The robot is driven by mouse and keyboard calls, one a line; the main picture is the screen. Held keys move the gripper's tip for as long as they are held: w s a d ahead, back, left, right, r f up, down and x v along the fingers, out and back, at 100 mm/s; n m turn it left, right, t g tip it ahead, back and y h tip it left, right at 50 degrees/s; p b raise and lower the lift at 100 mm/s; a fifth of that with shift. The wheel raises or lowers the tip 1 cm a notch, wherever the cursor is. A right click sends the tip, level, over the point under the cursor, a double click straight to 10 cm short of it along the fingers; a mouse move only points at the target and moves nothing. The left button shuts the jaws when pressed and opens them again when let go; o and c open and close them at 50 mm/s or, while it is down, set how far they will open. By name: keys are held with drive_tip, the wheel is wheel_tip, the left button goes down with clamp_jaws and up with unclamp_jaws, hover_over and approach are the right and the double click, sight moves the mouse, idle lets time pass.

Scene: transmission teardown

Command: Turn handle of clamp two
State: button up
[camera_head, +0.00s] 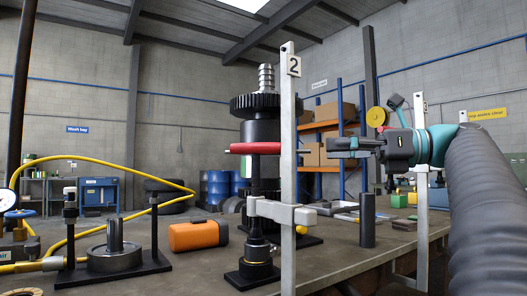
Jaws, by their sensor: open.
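Clamp two is a pale upright post (288,110) with a "2" plate (294,66) near its top. My gripper (334,149) is open and empty, pointing left. Its fingertips are to the right of the post, above the knob, and appear apart from both.
A dark cylinder (367,220) stands right of the post. Another pale post (420,130) stands behind my arm.

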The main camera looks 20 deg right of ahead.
sight(269, 149)
drive_tip(key=b+x, duration=0.1)
drive_tip(key=x, duration=1.2)
drive_tip(key=shift+w+a+r+b, duration=0.15)
drive_tip(key=shift+a+b, duration=0.1)
drive_tip(key=shift+b, duration=0.15)
clamp_jaws()
